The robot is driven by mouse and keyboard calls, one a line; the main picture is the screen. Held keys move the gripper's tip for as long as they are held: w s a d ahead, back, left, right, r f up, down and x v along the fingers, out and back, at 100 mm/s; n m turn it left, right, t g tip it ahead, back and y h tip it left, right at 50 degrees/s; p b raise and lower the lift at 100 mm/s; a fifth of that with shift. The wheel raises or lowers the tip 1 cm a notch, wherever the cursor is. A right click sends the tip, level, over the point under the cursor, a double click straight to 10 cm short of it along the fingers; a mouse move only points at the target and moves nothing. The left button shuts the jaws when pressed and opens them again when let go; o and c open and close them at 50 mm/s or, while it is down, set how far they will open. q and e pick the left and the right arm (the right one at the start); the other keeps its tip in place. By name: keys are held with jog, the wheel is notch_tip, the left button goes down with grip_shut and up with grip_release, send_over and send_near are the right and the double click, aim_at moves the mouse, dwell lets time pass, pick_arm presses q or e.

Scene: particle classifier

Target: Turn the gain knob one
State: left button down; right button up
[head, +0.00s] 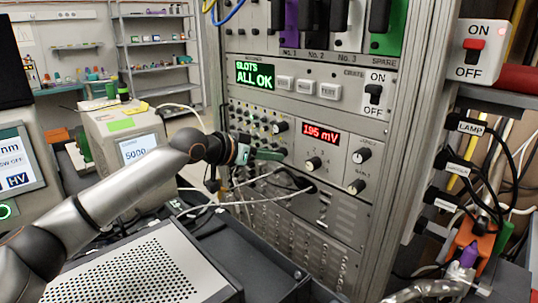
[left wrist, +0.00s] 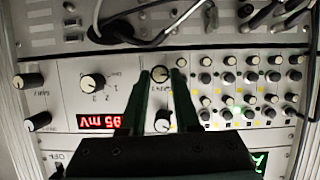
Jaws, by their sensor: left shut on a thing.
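The grey panel (head: 335,142) with a red "195 mV" readout (head: 321,134) is in the middle of the head view. My left gripper (head: 270,154) reaches its left part from the left. In the left wrist view, which shows the panel upside down, a dark round knob (left wrist: 160,74) with a light face sits between the tips of my left gripper (left wrist: 161,75). The jaws are shut on it. A small blurred label beside it seems to read gain 1. In the head view the gripper hides this knob.
Another knob (left wrist: 163,121) sits close by in the left wrist view, near the fingers. A larger selector knob (left wrist: 93,82) and rows of small knobs (left wrist: 225,90) flank the gripper. Loose cables (head: 250,202) hang in front of the lower panels.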

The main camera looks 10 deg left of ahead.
pick_arm(q)
jog(key=m+y+p, duration=0.1)
jog(key=m+p, duration=0.1)
jog(key=p, duration=0.3)
jog(key=shift+s+d+t, duration=0.1)
jog(key=shift+d+t, duration=0.05)
jog(key=shift+t, duration=0.25)
pick_arm(e)
jog(key=shift+m+h, duration=0.3)
jog(key=shift+h, duration=0.2)
jog(key=s+d+r, duration=0.1)
jog(key=d+r, duration=0.1)
jog(key=d, duration=0.1)
jog(key=shift+s+r, duration=0.35)
pick_arm(q)
jog(key=c, duration=1.1)
grip_release()
jog(key=o, duration=0.5)
jog(key=shift+c, duration=0.2)
pick_arm(e)
jog(key=shift+w+a+r, duration=0.1)
jog(key=shift+w+a, duration=0.05)
jog(key=shift+a, duration=0.05)
